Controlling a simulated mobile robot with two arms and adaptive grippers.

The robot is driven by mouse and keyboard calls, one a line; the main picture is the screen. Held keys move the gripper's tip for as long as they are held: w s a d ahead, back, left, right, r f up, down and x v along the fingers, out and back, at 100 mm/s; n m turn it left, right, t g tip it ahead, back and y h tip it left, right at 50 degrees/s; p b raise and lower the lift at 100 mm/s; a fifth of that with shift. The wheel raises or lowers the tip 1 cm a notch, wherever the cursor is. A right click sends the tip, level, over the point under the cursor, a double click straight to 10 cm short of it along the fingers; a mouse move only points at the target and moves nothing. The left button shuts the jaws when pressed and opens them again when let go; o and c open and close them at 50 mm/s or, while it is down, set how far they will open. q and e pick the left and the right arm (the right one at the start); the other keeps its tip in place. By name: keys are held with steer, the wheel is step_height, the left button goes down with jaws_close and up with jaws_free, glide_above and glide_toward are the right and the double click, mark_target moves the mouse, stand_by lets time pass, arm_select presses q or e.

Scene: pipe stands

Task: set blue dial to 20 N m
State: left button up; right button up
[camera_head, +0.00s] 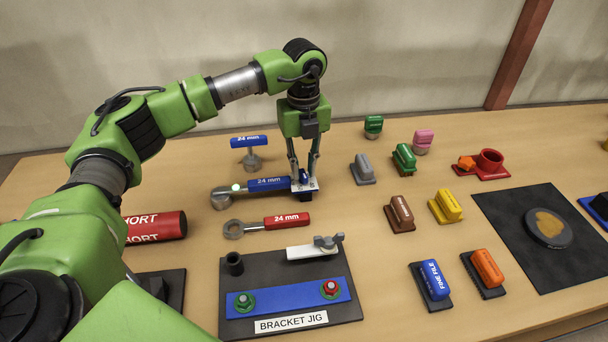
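The blue torque wrench (268,185) labelled 24 mm lies on the table. Its ring head is at the left, and a small pale plate with the blue dial (304,177) is at the right end of its handle. My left gripper (304,174) points straight down over this plate, with one finger on each side of the dial. I cannot tell whether the fingers touch it. The dial's scale and setting are too small to read and partly hidden by the fingers. My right gripper is not in view.
A red 24 mm wrench (287,221) lies just in front, and a blue-handled 24 mm tool (249,142) behind. The bracket jig (344,316) with a blue bar is nearer. Several coloured handled blocks, such as the grey one (363,168), stand to the right.

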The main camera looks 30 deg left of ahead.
mark_target(304, 173)
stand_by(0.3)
arm_select(q)
steer(key=shift+r+p, duration=1.1)
steer(key=shift+r, duration=0.4)
steer(key=shift+r, duration=0.15)
step_height(304, 173, up, 12)
steer(key=shift+f, duration=0.2)
